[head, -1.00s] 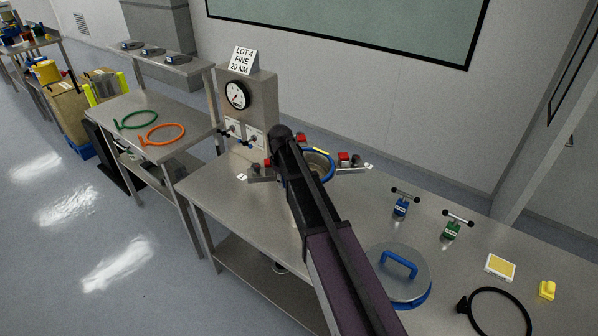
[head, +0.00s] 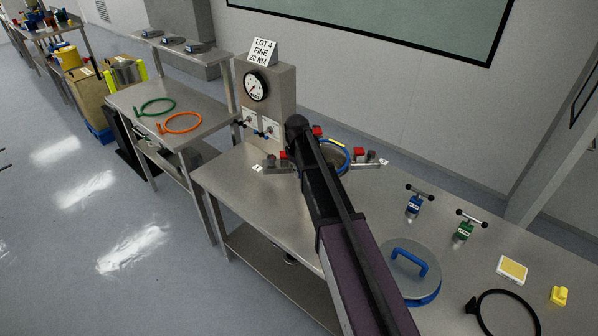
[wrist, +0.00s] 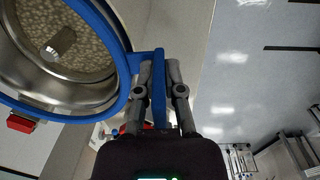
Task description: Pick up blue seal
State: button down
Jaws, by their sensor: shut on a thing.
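The blue seal (wrist: 124,75) is a blue ring with a flat tab, seen at the left of the wrist view around the metal vessel's mouth (wrist: 88,88). My gripper (wrist: 160,85) is shut on the tab, with one finger on each side of it. In the head view the seal's blue edge (head: 346,153) shows at the vessel, partly behind my arm. My fingers are hidden there. I cannot tell whether the ring rests on the rim or is slightly above it.
Red-topped clamps (head: 360,153) surround the vessel. A gauge panel (head: 265,95) stands behind it at left. On the bench at right are a lid with a blue handle (head: 420,283), blue (head: 414,207) and green (head: 464,232) T-handled tools, a yellow pad (head: 513,269) and a black ring (head: 475,310).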

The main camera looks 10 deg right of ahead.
jog(key=shift+r+p, duration=4.15)
jog(key=shift+r, duration=0.25)
jog(key=shift+w+d+f+b, duration=0.1)
jog(key=shift+w+f+b, duration=0.05)
jog(key=shift+f+b, duration=0.35)
jog(key=shift+f, duration=0.15)
jog(key=shift+f+b, duration=4)
jog(key=shift+b, duration=0.15)
jog(key=shift+f, duration=0.3)
jog(key=c, duration=0.7)
grip_release()
